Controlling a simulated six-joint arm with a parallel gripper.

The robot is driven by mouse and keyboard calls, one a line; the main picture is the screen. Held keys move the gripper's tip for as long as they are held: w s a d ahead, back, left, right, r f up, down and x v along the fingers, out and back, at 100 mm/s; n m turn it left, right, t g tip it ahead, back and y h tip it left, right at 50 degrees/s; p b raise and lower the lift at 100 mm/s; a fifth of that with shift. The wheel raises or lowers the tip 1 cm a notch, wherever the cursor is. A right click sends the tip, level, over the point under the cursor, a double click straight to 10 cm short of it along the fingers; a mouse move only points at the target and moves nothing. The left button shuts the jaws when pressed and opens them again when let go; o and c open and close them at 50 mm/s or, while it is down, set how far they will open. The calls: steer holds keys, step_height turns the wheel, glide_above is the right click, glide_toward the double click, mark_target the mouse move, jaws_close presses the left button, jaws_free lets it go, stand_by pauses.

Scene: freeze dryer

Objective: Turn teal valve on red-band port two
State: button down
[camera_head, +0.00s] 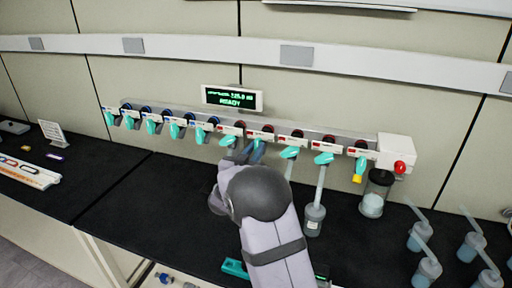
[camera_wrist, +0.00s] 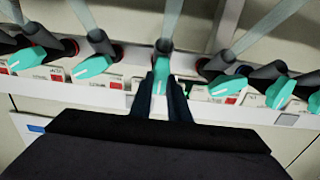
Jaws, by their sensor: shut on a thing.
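A manifold rail (camera_head: 325,139) on the wall carries a row of ports with teal valves. The ports on the left have blue bands and those on the right have red bands. My gripper (camera_head: 255,152) is at the second red-band port from the left, its fingers around that port's teal valve (camera_head: 259,143). In the wrist view my gripper (camera_wrist: 161,97) is shut on this teal valve (camera_wrist: 161,75), which points straight between the fingers. Neighbouring teal valves (camera_wrist: 94,66) and (camera_wrist: 224,86) stand slanted on both sides. My arm hides the area below the port in the head view.
A flask (camera_head: 314,218) with a long neck stands below the rail to the right, and a jar (camera_head: 374,198) is at the rail's right end. Several flasks (camera_head: 424,268) stand at the far right.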

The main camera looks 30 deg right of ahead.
steer(key=n+p, duration=0.2)
steer(key=n, duration=0.4)
steer(key=shift+w+a+n+p, duration=0.1)
steer(key=shift+n+p, duration=0.2)
steer(key=shift+p, duration=0.1)
steer(key=n+p, duration=0.2)
steer(key=n, duration=0.3)
steer(key=shift+f, duration=0.2)
steer(key=shift+n, duration=0.3)
steer(key=c, duration=1.7)
jaws_free()
steer(key=shift+b+v, duration=1.75)
steer(key=shift+v, duration=1.95)
